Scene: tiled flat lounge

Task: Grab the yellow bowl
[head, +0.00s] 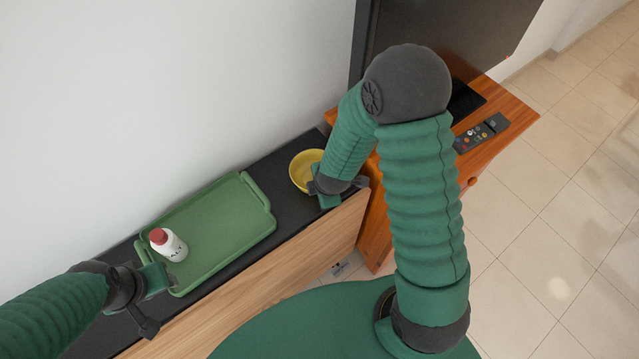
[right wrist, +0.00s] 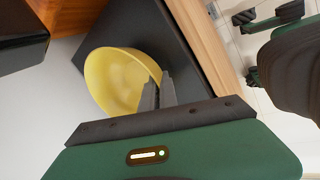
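The yellow bowl (head: 304,166) stands on the black top of a low cabinet, to the right of the green tray. My right gripper (head: 327,190) is at the bowl's right, near side. In the right wrist view the bowl (right wrist: 112,78) shows its open inside, and the two grey fingers of my right gripper (right wrist: 158,92) are close together with the bowl's rim between them. My left gripper (head: 150,285) is at the tray's near left corner, close to the bottle; its fingers are not clear enough to tell open or shut.
The green tray (head: 225,231) carries a white bottle with a red cap (head: 169,244). The cabinet (head: 290,262) has a wall behind it. To the right, an orange wooden stand (head: 518,113) holds a black screen (head: 480,25) and a remote control (head: 474,139). Tiled floor lies open at far right.

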